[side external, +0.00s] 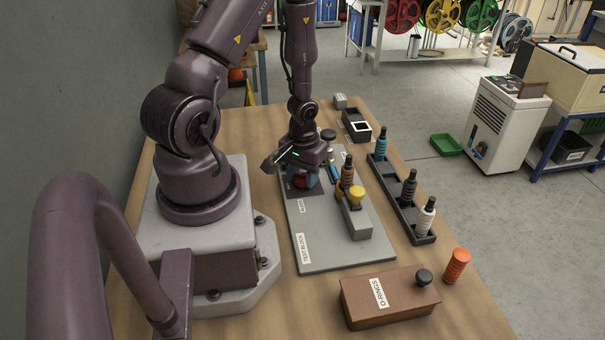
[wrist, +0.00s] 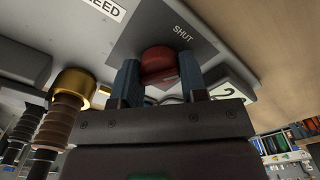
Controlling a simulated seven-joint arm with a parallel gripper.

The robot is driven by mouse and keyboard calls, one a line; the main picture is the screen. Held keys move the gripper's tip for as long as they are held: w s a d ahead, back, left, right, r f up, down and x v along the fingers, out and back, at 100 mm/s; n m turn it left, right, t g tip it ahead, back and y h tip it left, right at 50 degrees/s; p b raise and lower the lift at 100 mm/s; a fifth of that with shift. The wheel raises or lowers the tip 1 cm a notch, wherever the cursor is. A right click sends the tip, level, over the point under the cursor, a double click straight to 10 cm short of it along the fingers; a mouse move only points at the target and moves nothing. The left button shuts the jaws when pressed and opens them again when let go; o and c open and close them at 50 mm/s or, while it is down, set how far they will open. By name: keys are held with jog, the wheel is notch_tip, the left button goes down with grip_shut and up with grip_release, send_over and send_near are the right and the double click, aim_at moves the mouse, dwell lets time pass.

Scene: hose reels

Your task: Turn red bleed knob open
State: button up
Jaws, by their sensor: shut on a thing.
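The red bleed knob (wrist: 159,64) shows in the wrist view between the two blue fingers of my gripper (wrist: 160,80), which is shut on it. The knob sits on a dark square plate (wrist: 190,36) with a "SHUT" label, beside a "BLEED" label on the grey block. In the side external view the knob (side external: 299,183) is a small red patch under my gripper (side external: 304,180), largely hidden by the hand. The grey test block (side external: 330,240) lies on the wooden bench. I cannot tell the knob's turn angle.
A brown fitting with a brass collar (wrist: 73,88) stands close to my gripper. A black rack (side external: 423,238) holds several fittings. A brown O-rings box (side external: 390,298) and an orange ribbed piece (side external: 457,265) stand at the front.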

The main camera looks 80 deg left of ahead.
aim_at(303, 175)
jog(key=m, duration=1.1)
jog(key=shift+m, duration=0.4)
dwell(0.3)
jog(key=o, duration=0.9)
jog(key=shift+r, duration=0.15)
notch_tip(303, 175, up, 13)
jog(key=shift+f, duration=0.1)
jog(key=shift+d, duration=0.1)
